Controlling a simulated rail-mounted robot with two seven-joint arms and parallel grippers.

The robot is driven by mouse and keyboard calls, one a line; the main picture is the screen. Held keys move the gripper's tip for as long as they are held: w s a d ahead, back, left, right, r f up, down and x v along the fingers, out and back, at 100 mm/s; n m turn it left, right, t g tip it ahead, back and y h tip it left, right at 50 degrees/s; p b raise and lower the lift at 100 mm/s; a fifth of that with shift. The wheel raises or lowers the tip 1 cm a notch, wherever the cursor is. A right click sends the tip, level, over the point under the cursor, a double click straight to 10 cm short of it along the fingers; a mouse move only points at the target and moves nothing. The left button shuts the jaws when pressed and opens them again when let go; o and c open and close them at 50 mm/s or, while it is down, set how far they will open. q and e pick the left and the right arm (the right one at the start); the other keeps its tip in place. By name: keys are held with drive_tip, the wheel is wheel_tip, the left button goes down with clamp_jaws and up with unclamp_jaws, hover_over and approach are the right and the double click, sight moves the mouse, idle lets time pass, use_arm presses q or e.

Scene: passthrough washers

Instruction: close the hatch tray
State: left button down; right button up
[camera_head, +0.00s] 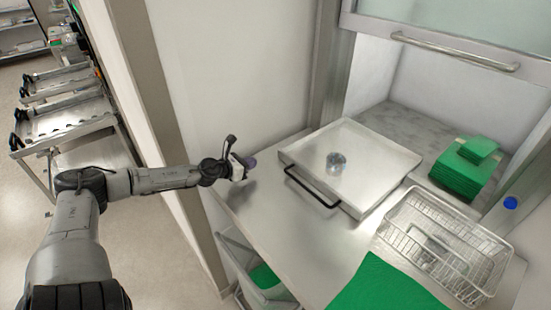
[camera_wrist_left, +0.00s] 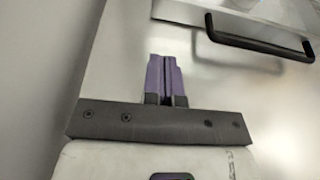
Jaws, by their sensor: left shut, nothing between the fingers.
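The hatch tray (camera_head: 352,160) is a flat silver tray with a black handle (camera_head: 312,187) on its front edge. My left gripper (camera_head: 247,162) is left of the tray, apart from the handle. In the left wrist view its purple fingers (camera_wrist_left: 164,80) are together and empty, with the tray's handle (camera_wrist_left: 258,38) ahead to the right. My right gripper is not in view.
A wire basket (camera_head: 440,245) and a green cloth (camera_head: 385,288) are on the counter right of the tray. Green folded cloths (camera_head: 465,168) lie inside the hatch. A raised glass hatch door with a bar handle (camera_head: 455,52) is above. A wall stands behind my left gripper.

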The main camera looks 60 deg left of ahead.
use_arm(q)
drive_tip(key=b, duration=0.3)
approach(280, 154)
drive_tip(key=shift+w+f, duration=0.2)
drive_tip(key=shift+f, duration=0.55)
drive_tip(key=shift+w, duration=0.2)
drive_tip(key=shift+x, duration=1.05)
drive_tip(key=shift+w+a+r, duration=0.1)
drive_tip(key=shift+w, duration=0.1)
drive_tip(key=shift+w+a+p, duration=0.15)
drive_tip(key=shift+w+p, duration=0.7)
drive_tip(key=shift+w, duration=0.85)
drive_tip(key=shift+a, duration=0.1)
